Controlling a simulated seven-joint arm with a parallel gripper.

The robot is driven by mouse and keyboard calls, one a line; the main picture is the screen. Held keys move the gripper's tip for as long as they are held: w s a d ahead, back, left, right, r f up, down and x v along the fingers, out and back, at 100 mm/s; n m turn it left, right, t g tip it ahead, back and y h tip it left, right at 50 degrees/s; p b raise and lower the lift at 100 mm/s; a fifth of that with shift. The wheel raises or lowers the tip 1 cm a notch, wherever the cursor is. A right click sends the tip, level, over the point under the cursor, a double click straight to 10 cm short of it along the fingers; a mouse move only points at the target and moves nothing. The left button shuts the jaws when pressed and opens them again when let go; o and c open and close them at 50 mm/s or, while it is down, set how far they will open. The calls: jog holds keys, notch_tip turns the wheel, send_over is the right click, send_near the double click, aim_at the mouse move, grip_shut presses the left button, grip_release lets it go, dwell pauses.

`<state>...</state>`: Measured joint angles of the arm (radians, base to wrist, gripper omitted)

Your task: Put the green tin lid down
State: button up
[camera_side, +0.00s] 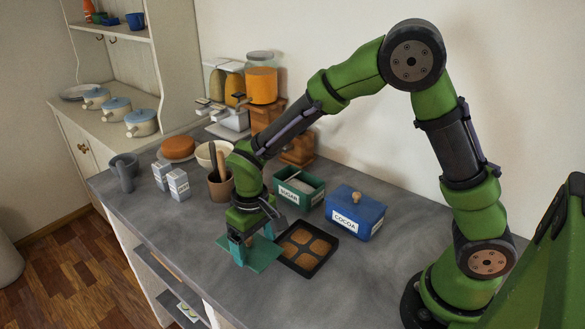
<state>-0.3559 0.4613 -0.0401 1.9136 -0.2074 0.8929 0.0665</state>
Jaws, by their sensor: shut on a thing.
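The green tin lid (264,256) is a flat teal plate near the front edge of the counter, left of the dark tray. My gripper (242,243) is over the lid and shut on it; the fingers hide the part they hold. The lid looks roughly level. I cannot tell whether it touches the counter or hangs just above it. The green tin labelled SUGAR (299,188) stands open behind, with pale contents showing.
A dark tray of brown squares (306,247) lies close to the lid's right. A blue COCOA tin (355,213) with its lid on stands behind it. Bare counter (190,225) lies left of the lid.

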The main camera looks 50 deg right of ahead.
aim_at(225, 240)
jog(key=w, duration=0.2)
jog(key=w+a, duration=0.1)
jog(key=w, duration=0.1)
jog(key=w+a, duration=0.1)
jog(key=w, duration=0.2)
jog(key=shift+a+f, duration=0.1)
jog(key=shift+f, duration=0.25)
jog(key=shift+w+f, duration=0.1)
jog(key=shift+f, duration=1.65)
jog(key=shift+f, duration=0.2)
jog(key=o, duration=0.8)
jog(key=shift+r, duration=0.15)
